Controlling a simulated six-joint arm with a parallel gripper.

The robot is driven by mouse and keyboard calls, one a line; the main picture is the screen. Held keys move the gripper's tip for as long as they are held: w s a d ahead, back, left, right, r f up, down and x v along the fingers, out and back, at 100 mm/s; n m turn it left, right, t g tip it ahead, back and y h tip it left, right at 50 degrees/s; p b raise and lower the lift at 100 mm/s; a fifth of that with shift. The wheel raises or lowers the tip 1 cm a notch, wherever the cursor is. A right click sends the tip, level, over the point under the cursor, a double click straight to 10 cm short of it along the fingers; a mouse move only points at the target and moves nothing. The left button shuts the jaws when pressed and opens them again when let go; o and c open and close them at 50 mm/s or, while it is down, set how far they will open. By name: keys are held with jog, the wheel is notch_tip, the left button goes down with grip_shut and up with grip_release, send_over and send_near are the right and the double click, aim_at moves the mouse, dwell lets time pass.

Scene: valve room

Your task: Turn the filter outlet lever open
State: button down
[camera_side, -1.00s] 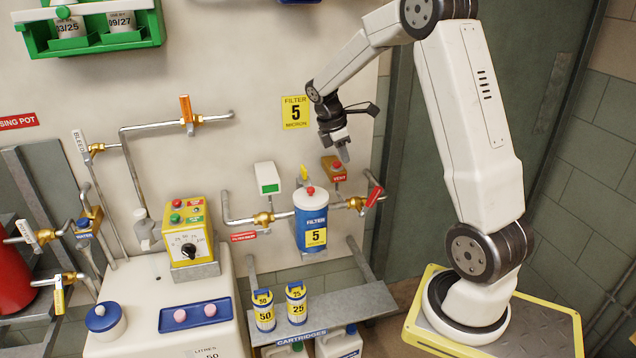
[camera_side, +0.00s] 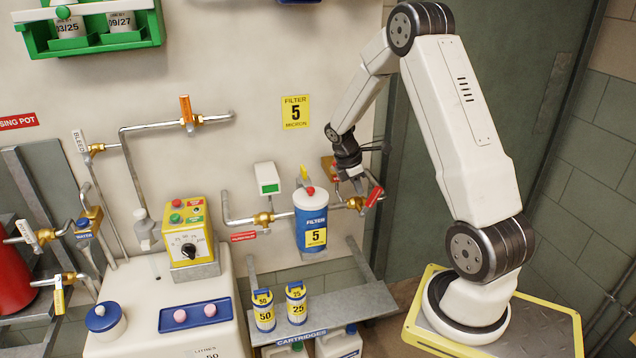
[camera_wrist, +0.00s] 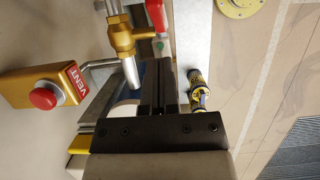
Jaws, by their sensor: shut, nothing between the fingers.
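The filter outlet lever (camera_side: 375,196) is a red handle on a brass valve (camera_side: 354,203), on the pipe right of the blue filter housing (camera_side: 311,225). In the wrist view the red lever (camera_wrist: 157,14) shows at the top edge, beside the brass valve body (camera_wrist: 120,36). My gripper (camera_side: 360,190) is shut and empty, with its fingertips close by the valve and just left of the lever. In the wrist view its dark fingers (camera_wrist: 164,72) point toward the valve pipe. I cannot tell whether they touch the lever.
The vent box (camera_wrist: 33,88) with its red button (camera_wrist: 43,96) sits close beside my gripper. Two cartridges (camera_side: 265,310) (camera_side: 297,303) stand on the shelf (camera_side: 345,309) below.

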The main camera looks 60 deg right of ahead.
aim_at(374, 190)
jog(key=shift+s+d+f, duration=0.6)
jog(key=shift+s+d, duration=0.25)
jog(key=shift+s+d+t+y, duration=0.3)
jog(key=shift+t+y, duration=0.1)
dwell(0.4)
jog(key=shift+s+d+f+t+y, duration=0.1)
jog(key=shift+s+d+t+y, duration=0.4)
jog(key=shift+s+d+f, duration=0.4)
jog(key=shift+s+d, duration=0.2)
jog(key=shift+s+d+f, duration=0.45)
jog(key=shift+f, duration=0.25)
jog(key=shift+s+d+f, duration=0.45)
jog(key=shift+s+f, duration=0.05)
jog(key=shift+f, duration=0.2)
jog(key=shift+s+d+f, duration=0.45)
jog(key=shift+f, duration=0.25)
notch_tip(374, 190, up, 8)
jog(key=shift+w+a, duration=0.2)
jog(key=shift+w, duration=0.05)
